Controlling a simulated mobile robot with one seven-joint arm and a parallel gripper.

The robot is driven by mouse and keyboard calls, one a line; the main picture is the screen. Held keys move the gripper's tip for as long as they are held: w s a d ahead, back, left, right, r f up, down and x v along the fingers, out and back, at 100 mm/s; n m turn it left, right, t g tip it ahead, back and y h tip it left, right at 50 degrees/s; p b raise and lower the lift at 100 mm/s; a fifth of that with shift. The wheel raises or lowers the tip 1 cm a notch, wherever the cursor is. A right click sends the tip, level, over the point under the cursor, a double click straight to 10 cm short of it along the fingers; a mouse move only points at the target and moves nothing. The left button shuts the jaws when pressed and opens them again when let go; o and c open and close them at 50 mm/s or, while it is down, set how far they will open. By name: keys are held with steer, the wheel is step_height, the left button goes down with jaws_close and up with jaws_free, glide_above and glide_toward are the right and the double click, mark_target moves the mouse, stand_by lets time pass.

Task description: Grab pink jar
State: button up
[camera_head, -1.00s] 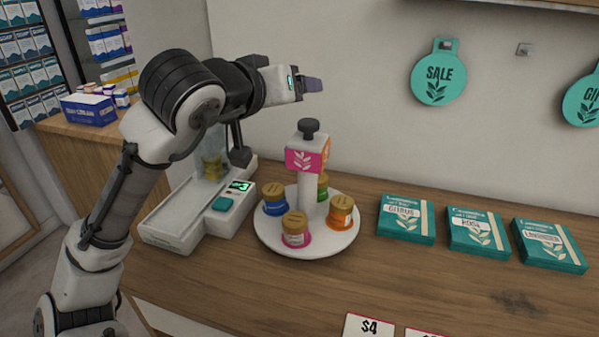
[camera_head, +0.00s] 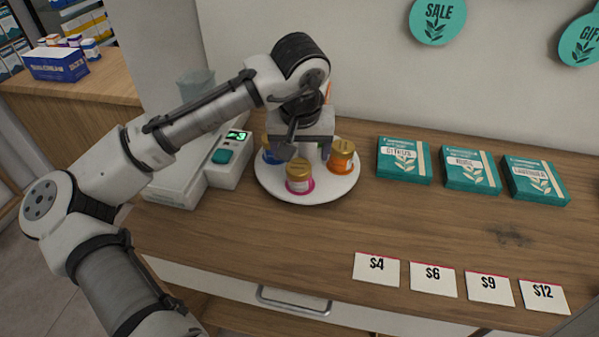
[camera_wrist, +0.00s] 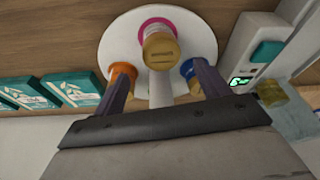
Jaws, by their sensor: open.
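The pink jar (camera_head: 299,178) has a gold lid and a pink base, and stands upright at the front of the round white turntable (camera_head: 325,195). In the wrist view the pink jar (camera_wrist: 160,45) shows at top middle, ahead of and between my fingers. My gripper (camera_head: 305,150) hangs above the back part of the turntable, behind the pink jar in the head view. In the wrist view my gripper (camera_wrist: 163,80) is open, with nothing between its fingers. An orange jar (camera_head: 341,157) and a blue jar (camera_head: 270,152) stand on either side; my gripper partly hides the blue one.
A scale (camera_head: 228,155) stands just left of the turntable. Teal boxes (camera_head: 404,161) lie to the right. Price cards (camera_head: 376,268) lie along the counter's front edge. The counter in front of the turntable is clear. The turntable's post (camera_wrist: 161,90) shows between my fingers.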

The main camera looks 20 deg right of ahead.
mark_target(299, 167)
steer(key=shift+x, duration=0.8)
steer(key=x, duration=0.1)
steer(key=p+x, duration=0.1)
steer(key=x, duration=0.1)
steer(key=s+x, duration=0.1)
steer(key=x, duration=0.1)
steer(key=shift+a+f, duration=0.4)
steer(key=shift+c, duration=0.4)
steer(key=c, duration=1)
steer(key=shift+r, duration=0.15)
steer(key=shift+c, duration=0.2)
